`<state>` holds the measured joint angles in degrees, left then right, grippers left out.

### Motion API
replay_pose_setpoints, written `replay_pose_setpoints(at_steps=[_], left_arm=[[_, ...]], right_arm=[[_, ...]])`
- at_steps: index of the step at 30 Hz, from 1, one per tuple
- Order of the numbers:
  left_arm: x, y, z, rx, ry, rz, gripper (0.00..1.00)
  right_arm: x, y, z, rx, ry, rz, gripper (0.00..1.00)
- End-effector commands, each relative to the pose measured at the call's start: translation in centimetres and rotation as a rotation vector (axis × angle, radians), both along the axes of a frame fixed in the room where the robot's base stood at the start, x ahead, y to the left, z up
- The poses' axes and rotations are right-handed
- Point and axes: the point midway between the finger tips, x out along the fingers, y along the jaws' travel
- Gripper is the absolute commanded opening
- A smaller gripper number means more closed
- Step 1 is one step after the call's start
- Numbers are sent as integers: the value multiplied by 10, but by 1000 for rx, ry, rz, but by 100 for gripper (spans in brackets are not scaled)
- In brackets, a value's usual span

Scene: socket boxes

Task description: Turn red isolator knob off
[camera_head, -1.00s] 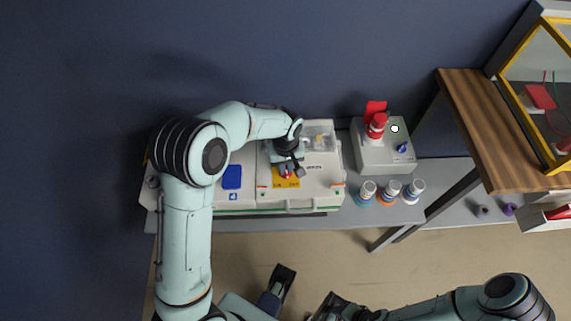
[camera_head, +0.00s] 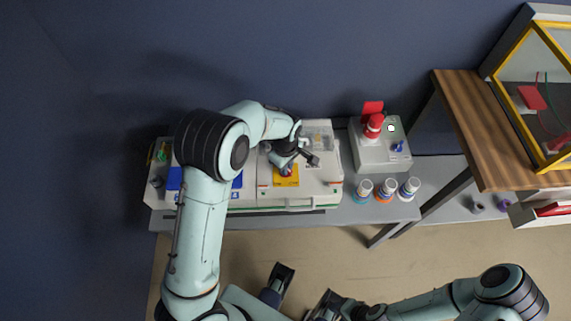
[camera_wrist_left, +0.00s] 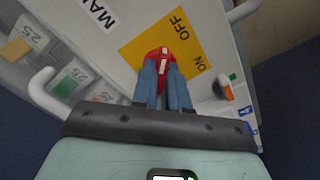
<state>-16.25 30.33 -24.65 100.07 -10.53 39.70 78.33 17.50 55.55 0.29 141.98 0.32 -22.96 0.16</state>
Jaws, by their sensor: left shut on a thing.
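The red isolator knob (camera_wrist_left: 161,60) sits on a yellow plate (camera_wrist_left: 192,42) marked OFF and ON, on a white panel box (camera_wrist_left: 95,40). A white line shows on the knob, running roughly up and down in the left wrist view. My left gripper (camera_wrist_left: 161,85) is shut on the knob, one blue-grey finger on each side. In the head view the left gripper (camera_head: 287,160) is over the panel, with a bit of the red knob (camera_head: 286,171) and the yellow plate (camera_head: 287,182) showing below it. My right arm (camera_head: 440,308) is low at the right; its fingers are unclear.
The panel box (camera_head: 325,190) stands on a grey bench. To its right are a grey box with a red beacon (camera_head: 374,125) and a blue knob (camera_head: 398,147), and several white-capped bottles (camera_head: 386,190). A wooden shelf (camera_head: 495,130) stands further right.

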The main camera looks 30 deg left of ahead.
Motion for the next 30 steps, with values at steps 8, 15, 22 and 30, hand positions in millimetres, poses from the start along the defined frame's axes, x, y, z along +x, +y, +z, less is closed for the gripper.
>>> replay_pose_setpoints(at_steps=[8,15,22,30], left_arm=[[1,1,1,0,-4,12,0],[1,1,1,0,-4,12,36],[1,0,0,0,-2,10,39],[1,0,21,-1,-5,9,39]], right_arm=[[0,0,0,0,0,0,43],[0,0,0,0,0,0,43],[0,0,0,0,0,0,43],[-1,0,4,0,3,1,43]])
